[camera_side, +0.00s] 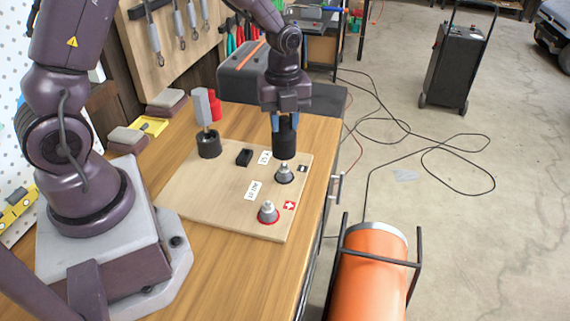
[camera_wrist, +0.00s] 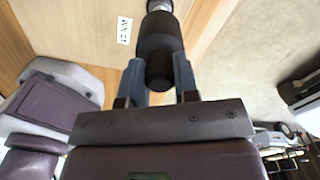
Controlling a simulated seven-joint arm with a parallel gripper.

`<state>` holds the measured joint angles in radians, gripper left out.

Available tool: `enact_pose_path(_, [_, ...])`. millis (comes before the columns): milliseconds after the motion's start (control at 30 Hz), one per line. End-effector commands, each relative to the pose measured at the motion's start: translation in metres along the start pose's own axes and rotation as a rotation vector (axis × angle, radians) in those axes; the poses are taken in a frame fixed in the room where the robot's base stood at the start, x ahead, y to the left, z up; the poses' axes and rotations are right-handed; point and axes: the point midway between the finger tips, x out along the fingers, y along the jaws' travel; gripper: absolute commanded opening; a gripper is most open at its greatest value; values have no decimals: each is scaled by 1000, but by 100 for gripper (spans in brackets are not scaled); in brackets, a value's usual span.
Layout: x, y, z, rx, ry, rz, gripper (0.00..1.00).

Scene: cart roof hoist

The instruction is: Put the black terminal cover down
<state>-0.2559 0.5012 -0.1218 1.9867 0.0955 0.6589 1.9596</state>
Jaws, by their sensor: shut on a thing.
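The black terminal cover (camera_side: 285,142) is a dark upright cylinder held between the blue-grey fingers of my gripper (camera_side: 285,122). In the wrist view the cover (camera_wrist: 160,50) sits between the two fingertips (camera_wrist: 159,72). In the side view its lower end is just above and behind the tip of a grey terminal post (camera_side: 284,175) beside a black minus mark; I cannot tell whether they touch. A second post (camera_side: 268,212) with a red ring stands nearer the front, uncovered, beside a red plus mark. Both posts stand on a light wooden board (camera_side: 215,200).
On the board are a small black block (camera_side: 243,157) and a black cup (camera_side: 208,146) with a grey tool upright in or behind it. A red object (camera_side: 215,105) stands behind. Bare board lies left of the posts. An orange cylinder (camera_side: 370,275) stands off the bench's right edge.

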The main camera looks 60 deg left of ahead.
Motion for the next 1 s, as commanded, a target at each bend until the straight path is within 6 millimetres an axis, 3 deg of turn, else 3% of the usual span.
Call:
enact_pose_path(367, [0, 0, 0, 0, 0, 0, 0])
enact_pose_path(567, [9, 13, 20, -66, 13, 18, 0])
enact_pose_path(667, [16, 15, 54, -146, 15, 9, 0])
enact_pose_path(867, [21, 26, 154, -317, 9, -9, 0])
enact_pose_path(1000, [17, 46, 222, -405, 3, -15, 0])
